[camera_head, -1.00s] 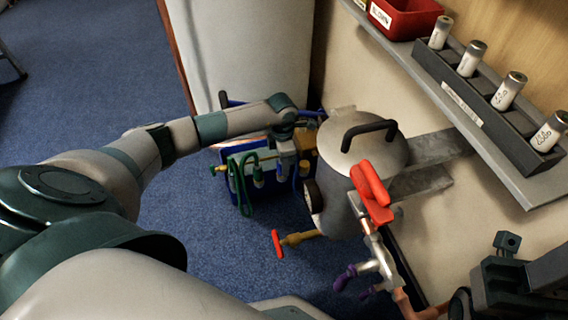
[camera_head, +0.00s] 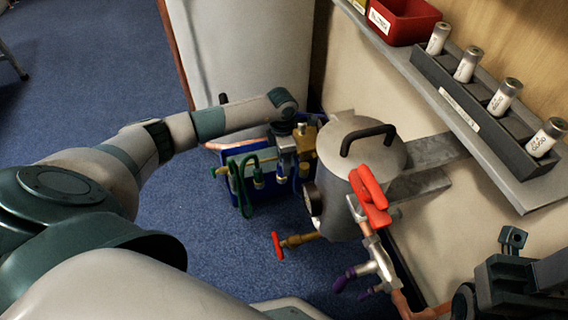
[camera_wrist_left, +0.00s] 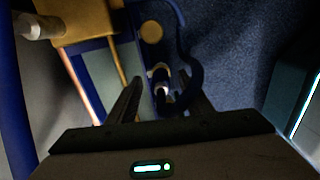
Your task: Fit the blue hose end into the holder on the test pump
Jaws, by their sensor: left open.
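The test pump is a blue box with brass fittings (camera_head: 305,137); it stands on the floor beside a grey vessel. The fittings also show at the top left of the left wrist view (camera_wrist_left: 90,20). The blue hose (camera_wrist_left: 194,65) curves down in that view, and its end with a pale collar (camera_wrist_left: 160,75) lies between or just beyond my finger tips. My left gripper (camera_head: 287,158) is open over the pump; its dark fingers (camera_wrist_left: 160,95) stand apart around the hose end. I cannot tell whether they touch it. The holder is not clearly distinguishable. My right gripper (camera_head: 512,245) is at the lower right, its jaws unclear.
A grey vessel (camera_head: 345,200) with a black handle stands right of the pump. Copper pipe with a red lever valve (camera_head: 370,195) and a red-handled brass tap (camera_head: 277,245) are close by. A green hose (camera_head: 240,190) hangs at the pump. A shelf (camera_head: 520,190) overhangs at right.

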